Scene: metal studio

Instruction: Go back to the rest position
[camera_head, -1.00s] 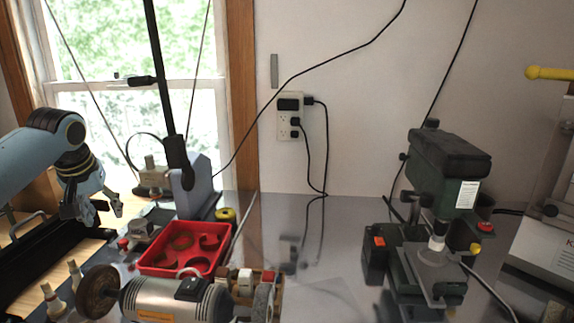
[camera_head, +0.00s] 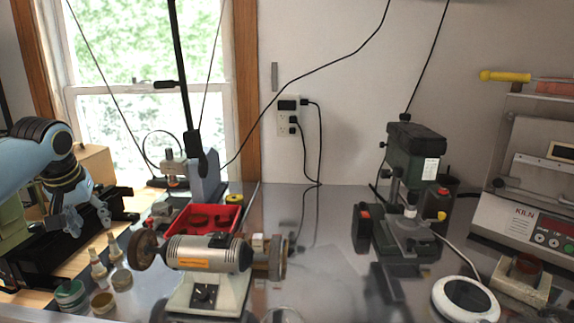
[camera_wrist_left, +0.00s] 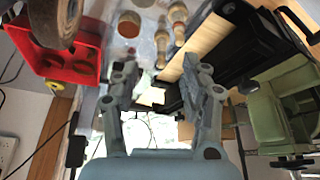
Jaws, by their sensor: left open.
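My left gripper (camera_head: 90,222) is at the left of the head view, in front of the window and over the left end of the bench. Its jaws are open, and in the left wrist view its two fingers (camera_wrist_left: 162,88) stand apart with nothing between them. The light blue left arm comes in from the left edge. My right gripper is in neither view.
A bench grinder (camera_head: 208,253) stands front centre, with a red tray (camera_head: 205,219) behind it. Small bottles and jars (camera_head: 72,294) stand front left. A green drill press (camera_head: 416,165) and a kiln (camera_head: 530,222) are at the right. The middle of the bench is clear.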

